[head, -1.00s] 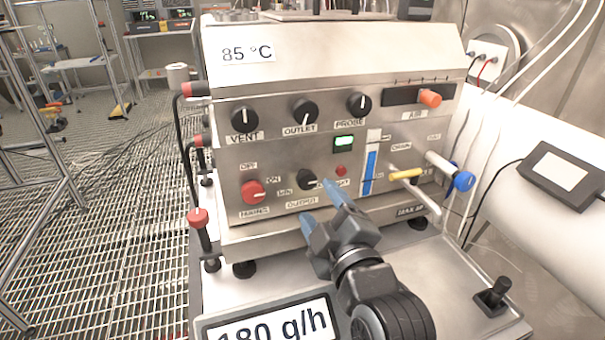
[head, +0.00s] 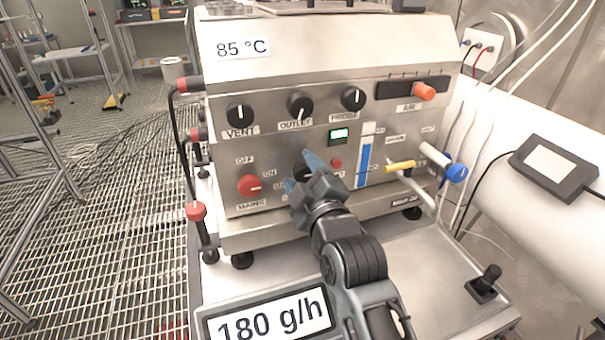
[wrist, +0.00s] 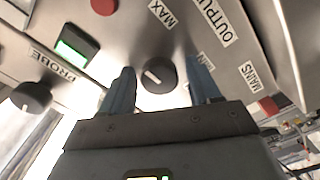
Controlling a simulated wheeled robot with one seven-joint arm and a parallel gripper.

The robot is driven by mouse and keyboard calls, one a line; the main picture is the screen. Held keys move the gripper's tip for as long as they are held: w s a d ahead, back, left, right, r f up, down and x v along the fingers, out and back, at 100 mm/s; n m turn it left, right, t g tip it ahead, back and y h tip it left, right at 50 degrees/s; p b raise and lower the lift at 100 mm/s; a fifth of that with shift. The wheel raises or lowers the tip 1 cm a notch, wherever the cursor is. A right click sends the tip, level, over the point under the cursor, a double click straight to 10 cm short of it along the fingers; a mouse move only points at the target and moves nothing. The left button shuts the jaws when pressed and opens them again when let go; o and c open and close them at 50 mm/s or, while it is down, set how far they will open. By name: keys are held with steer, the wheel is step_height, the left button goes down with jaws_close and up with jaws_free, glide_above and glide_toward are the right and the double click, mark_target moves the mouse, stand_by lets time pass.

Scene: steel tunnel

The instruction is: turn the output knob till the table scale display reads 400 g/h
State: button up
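The output knob (wrist: 158,75) is a small black dial with a white pointer line on the steel panel. Its OUTPUT label (wrist: 215,20) shows in the wrist view. My gripper (head: 300,172) is open in front of the panel, with its blue fingers on either side of the knob in the wrist view (wrist: 160,88). I cannot tell whether the fingers touch it. In the head view my gripper hides most of the knob (head: 303,175). The table scale display (head: 272,318) at the front reads 180 g/h.
The red MAINS knob (head: 249,185) is left of the output knob. Black VENT (head: 240,116), OUTLET (head: 299,104) and PROBE (head: 352,98) knobs line the upper row. A yellow-handled lever (head: 400,166) sticks out at right.

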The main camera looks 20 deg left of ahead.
steer(key=c, duration=0.9)
steer(key=shift+m, duration=0.5)
steer(key=m, duration=0.4)
steer(key=shift+m, duration=0.4)
steer(key=m, duration=0.5)
steer(key=shift+d, duration=0.1)
steer(key=m+p, duration=0.1)
steer(key=m, duration=0.4)
steer(key=shift+r+m+p, duration=0.1)
steer(key=shift+m+p, duration=0.3)
steer(key=shift+w+d+m+p, duration=0.1)
steer(key=shift+m+p, duration=0.85)
steer(key=shift+m, duration=1.65)
